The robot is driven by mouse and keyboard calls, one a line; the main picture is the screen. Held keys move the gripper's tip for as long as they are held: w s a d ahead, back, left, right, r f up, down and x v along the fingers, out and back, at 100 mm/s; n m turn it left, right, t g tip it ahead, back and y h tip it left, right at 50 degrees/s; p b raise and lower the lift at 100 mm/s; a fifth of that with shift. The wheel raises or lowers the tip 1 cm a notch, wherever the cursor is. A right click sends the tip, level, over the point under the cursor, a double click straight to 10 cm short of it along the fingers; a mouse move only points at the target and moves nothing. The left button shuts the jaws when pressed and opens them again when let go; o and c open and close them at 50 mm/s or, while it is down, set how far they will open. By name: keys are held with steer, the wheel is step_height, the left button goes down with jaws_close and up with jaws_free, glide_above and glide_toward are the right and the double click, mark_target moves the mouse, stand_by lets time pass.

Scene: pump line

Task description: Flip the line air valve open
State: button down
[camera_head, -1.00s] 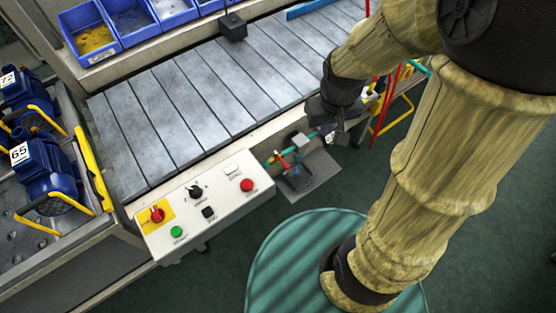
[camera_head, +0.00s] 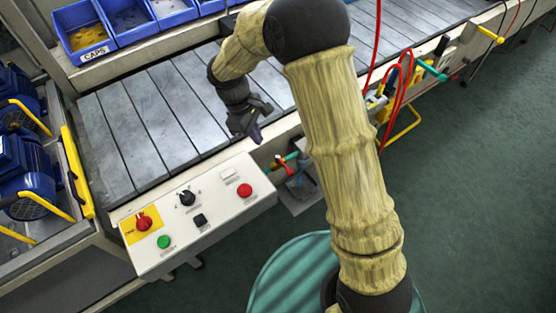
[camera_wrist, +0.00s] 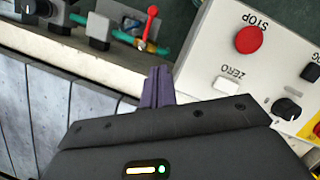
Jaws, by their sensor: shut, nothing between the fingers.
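The line air valve has a red lever (camera_head: 284,165) on a teal pipe, at the conveyor's front edge just right of the control panel. In the wrist view the red lever (camera_wrist: 150,23) points up the picture, at a steep angle across the teal pipe (camera_wrist: 124,37). My gripper (camera_head: 256,136) is over the conveyor's front edge, left of the valve and apart from it. Its dark fingers (camera_wrist: 157,84) are shut and empty in the wrist view. The lower part of the valve is partly hidden in the head view.
A white control panel (camera_head: 215,220) with a red stop button (camera_head: 244,190) sits close to my gripper. The slatted conveyor (camera_head: 150,110) lies behind. Red hoses (camera_head: 404,95) hang at the right. Blue bins (camera_head: 122,20) stand at the back, blue pumps (camera_head: 28,180) at the left.

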mark_target(284, 165)
steer(key=x, duration=0.9)
steer(key=shift+s+d+f+b, duration=0.1)
steer(key=shift+s+f+b, duration=0.1)
steer(key=shift+b, duration=0.1)
steer(key=shift+s+d+f, duration=0.2)
steer(key=shift+d, duration=0.45)
steer(key=shift+s+d+f, duration=0.2)
steer(key=shift+d+f, duration=0.05)
steer(key=shift+d, duration=0.35)
steer(key=shift+s+d+f, duration=0.2)
steer(key=shift+s+d, duration=0.05)
steer(key=shift+d, duration=0.4)
